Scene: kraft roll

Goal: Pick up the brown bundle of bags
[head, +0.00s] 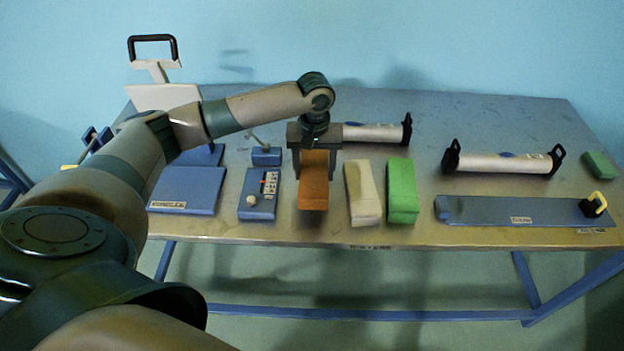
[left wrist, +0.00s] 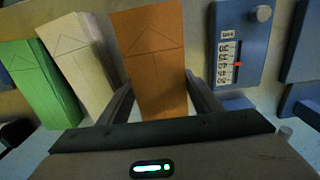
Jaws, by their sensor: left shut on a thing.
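The brown bundle of bags (head: 313,194) is an upright-looking orange-brown block near the front middle of the table. My left gripper (head: 315,165) reaches down over it and is shut on it, one finger on each side. In the left wrist view the brown bundle (left wrist: 152,50) sits between the two fingers (left wrist: 157,100). I cannot tell whether it touches the table. A cream bundle (head: 363,192) and a green bundle (head: 402,190) stand just to its right, apart from my gripper. My right gripper is not in view.
A blue control box (head: 260,192) with a knob and slider is close on the left of the brown bundle. A blue plate (head: 187,190) lies further left. Silver rollers with black handles (head: 505,162) lie behind and right. A long blue bar (head: 520,210) lies front right.

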